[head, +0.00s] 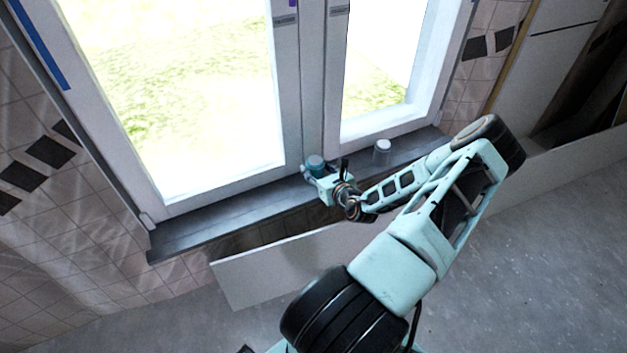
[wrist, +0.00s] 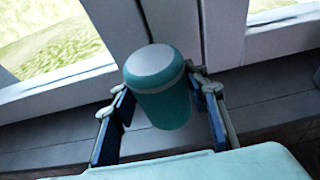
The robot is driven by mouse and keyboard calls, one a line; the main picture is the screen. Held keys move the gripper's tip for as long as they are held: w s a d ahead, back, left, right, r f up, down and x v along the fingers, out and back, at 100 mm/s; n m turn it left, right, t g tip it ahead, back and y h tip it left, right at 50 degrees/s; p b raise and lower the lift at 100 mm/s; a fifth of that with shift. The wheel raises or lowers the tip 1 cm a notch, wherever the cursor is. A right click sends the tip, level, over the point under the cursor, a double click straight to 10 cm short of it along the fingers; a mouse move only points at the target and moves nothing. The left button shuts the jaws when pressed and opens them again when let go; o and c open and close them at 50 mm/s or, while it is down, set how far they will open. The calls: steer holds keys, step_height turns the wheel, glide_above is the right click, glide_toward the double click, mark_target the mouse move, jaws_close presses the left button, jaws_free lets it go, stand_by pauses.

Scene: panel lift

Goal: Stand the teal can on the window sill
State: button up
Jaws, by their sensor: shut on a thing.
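The teal can (wrist: 162,105) has a pale rim band and sits between the two fingers of my gripper (wrist: 160,118) in the wrist view. In the head view the can (head: 316,162) is at the sill, near the central window post. My gripper (head: 314,172) is shut on it from the room side. The dark grey window sill (head: 215,225) runs below the window frame. The can is over or on the sill; its bottom is hidden by my gripper, so I cannot tell whether it touches.
A white-grey cup or can (head: 382,151) stands on the sill to the right of my gripper. The window frame (head: 230,187) rises behind the sill. A pale panel (head: 285,268) leans below the sill. The left part of the sill is clear.

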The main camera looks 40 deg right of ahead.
steer(key=w+f, duration=0.1)
steer(key=w+d+f+b, duration=0.1)
steer(key=shift+f, duration=0.3)
steer(key=shift+w+f+b, duration=0.2)
steer(key=shift+f+b, duration=0.45)
steer(key=shift+f, duration=0.95)
steer(key=shift+f, duration=0.1)
steer(key=o, duration=1.3)
steer(key=shift+f, duration=0.1)
steer(key=shift+r, duration=0.25)
steer(key=shift+p+v, duration=1.95)
steer(key=shift+v, duration=4.05)
